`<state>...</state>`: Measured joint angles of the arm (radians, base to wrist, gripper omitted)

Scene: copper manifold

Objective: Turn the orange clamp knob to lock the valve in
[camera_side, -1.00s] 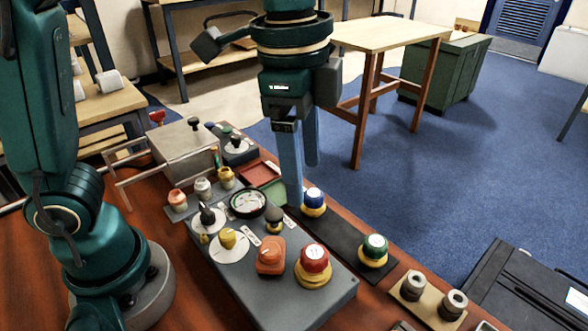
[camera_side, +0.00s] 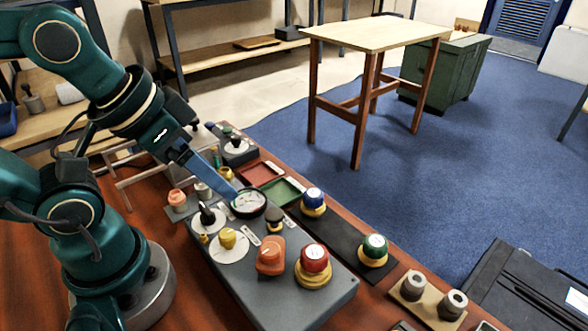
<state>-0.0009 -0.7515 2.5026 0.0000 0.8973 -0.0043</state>
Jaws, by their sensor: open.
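The orange clamp knob (camera_side: 270,256) stands on the front part of the grey manifold panel (camera_side: 252,290). A red-topped valve with a yellow base (camera_side: 314,266) sits upright on the panel just right of the orange knob. My gripper (camera_side: 232,194) is tilted, its blue-grey fingers pointing down and to the right, with the tips near the round gauge (camera_side: 249,203). It is open and apart from the orange knob, and I see nothing between its fingers. The gap between the fingers is hard to see from this side.
A blue-topped valve (camera_side: 313,202) and a green-topped valve (camera_side: 374,250) stand on a black strip right of the panel. A yellow knob (camera_side: 227,238) and a black lever (camera_side: 207,214) rise from the panel. Red (camera_side: 260,173) and green (camera_side: 281,192) trays lie behind.

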